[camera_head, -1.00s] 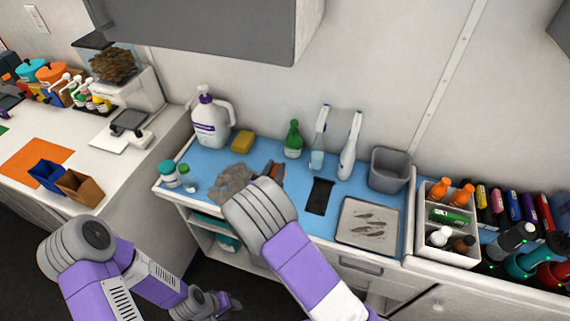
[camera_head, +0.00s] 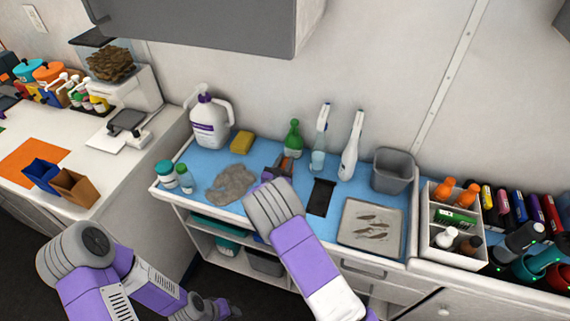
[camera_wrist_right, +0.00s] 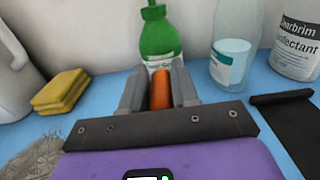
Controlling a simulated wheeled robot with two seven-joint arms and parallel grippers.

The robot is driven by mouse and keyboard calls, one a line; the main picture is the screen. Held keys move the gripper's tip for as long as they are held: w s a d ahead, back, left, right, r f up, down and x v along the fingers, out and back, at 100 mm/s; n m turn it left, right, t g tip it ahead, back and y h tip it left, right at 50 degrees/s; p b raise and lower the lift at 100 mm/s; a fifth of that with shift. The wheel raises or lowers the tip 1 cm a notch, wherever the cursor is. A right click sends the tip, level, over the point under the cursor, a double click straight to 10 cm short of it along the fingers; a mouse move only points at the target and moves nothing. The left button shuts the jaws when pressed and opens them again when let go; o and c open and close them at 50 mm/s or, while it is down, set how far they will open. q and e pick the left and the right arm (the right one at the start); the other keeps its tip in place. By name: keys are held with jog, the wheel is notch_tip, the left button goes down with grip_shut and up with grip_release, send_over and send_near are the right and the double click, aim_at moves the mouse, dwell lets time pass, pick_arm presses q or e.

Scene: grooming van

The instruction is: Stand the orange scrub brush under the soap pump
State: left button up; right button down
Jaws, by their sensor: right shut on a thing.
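My right gripper (camera_head: 280,168) is over the blue worktop and shut on an orange, rod-like piece (camera_wrist_right: 161,89), which looks like the orange scrub brush. Its lower part is hidden by the gripper, so I cannot tell whether it touches the worktop. Right behind it in the wrist view stands a green bottle (camera_wrist_right: 158,35), also in the head view (camera_head: 293,140). A large white jug with a purple pump-like top (camera_head: 209,122) stands at the back left; I cannot tell whether it is the soap pump. My left gripper (camera_head: 216,307) is low at the bottom, its jaws unclear.
A grey fur clump (camera_head: 231,184) lies left of my right gripper, with a yellow sponge (camera_head: 242,142) behind it. A dark mat (camera_head: 321,197), a tray (camera_head: 370,224), spray bottles (camera_head: 351,148) and a grey bin (camera_head: 392,171) are to the right. Small bottles (camera_head: 185,179) stand at left.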

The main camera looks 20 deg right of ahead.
jog(key=shift+w+d, duration=0.1)
jog(key=shift+f, duration=0.15)
jog(key=c, duration=0.8)
grip_release()
jog(key=shift+c, duration=0.2)
jog(key=shift+r, duration=0.2)
jog(key=p+v, duration=0.1)
jog(key=v, duration=0.6)
jog(key=shift+s+a+f, duration=0.1)
jog(key=shift+s+a, duration=0.1)
jog(key=shift+s, duration=0.05)
